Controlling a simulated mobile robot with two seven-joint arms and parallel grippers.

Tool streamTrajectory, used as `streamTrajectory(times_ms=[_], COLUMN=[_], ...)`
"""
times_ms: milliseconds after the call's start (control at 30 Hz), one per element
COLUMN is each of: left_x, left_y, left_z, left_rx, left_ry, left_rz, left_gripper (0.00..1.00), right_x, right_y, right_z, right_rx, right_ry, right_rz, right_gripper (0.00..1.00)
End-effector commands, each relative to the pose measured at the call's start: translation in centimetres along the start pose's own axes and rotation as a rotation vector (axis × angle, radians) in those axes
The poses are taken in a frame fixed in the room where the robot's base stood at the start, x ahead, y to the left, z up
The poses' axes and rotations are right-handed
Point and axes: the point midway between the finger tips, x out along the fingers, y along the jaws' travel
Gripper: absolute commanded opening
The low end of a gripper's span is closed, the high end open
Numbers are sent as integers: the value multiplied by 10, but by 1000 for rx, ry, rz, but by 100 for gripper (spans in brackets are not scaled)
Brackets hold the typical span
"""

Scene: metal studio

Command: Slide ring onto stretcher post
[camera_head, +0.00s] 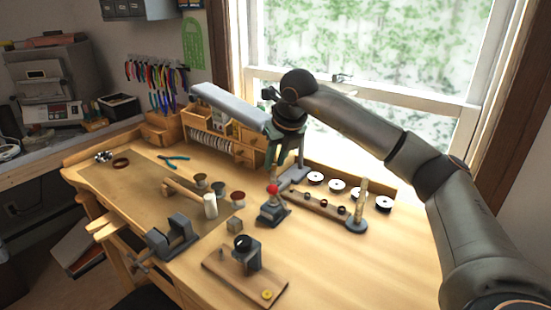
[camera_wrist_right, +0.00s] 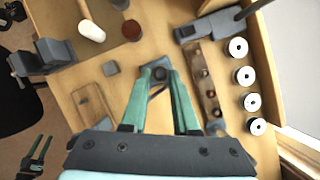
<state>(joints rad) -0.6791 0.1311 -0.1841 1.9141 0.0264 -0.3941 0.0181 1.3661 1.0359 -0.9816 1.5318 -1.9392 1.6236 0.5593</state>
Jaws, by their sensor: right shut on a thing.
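My right gripper (camera_head: 284,170) hangs over the back middle of the bench, fingers pointing down. In the right wrist view its green fingers (camera_wrist_right: 161,76) close toward each other on something small and dark, too hidden to make out clearly; it may be the ring. Beneath the fingertips is a grey tool with a red ball (camera_head: 273,189), apparently apart from them. A pale tapered post (camera_head: 361,199) stands upright on a grey base; I cannot tell for certain which is the stretcher post. What looks like my left gripper (camera_wrist_right: 40,153) is low, its fingers apart, empty.
A wooden bar with several dark rings (camera_head: 320,206) lies right of the red-ball tool, with white discs (camera_head: 384,203) behind. A dark cylinder stand (camera_head: 245,252) is on a board in front. The vise (camera_head: 175,236) and mallet (camera_head: 210,206) are left. The right front is clear.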

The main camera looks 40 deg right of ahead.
Motion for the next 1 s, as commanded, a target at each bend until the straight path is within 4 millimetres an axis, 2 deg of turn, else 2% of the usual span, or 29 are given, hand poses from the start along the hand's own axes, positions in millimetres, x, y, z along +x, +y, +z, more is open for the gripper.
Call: streamTrajectory(times_ms=[467,500,767,1000], left_x=[3,2,3,3], left_y=[0,0,0,0], left_z=[3,3,3,3], left_rx=[0,0,0,0], left_ry=[0,0,0,0], left_rz=[0,0,0,0], left_gripper=[50,50,50,50], right_x=[5,5,5,5], right_y=[0,0,0,0], right_z=[-2,-2,-2,-2], right_rx=[0,0,0,0], right_ry=[-1,0,0,0], right_rz=[0,0,0,0], right_gripper=[0,33,62,63])
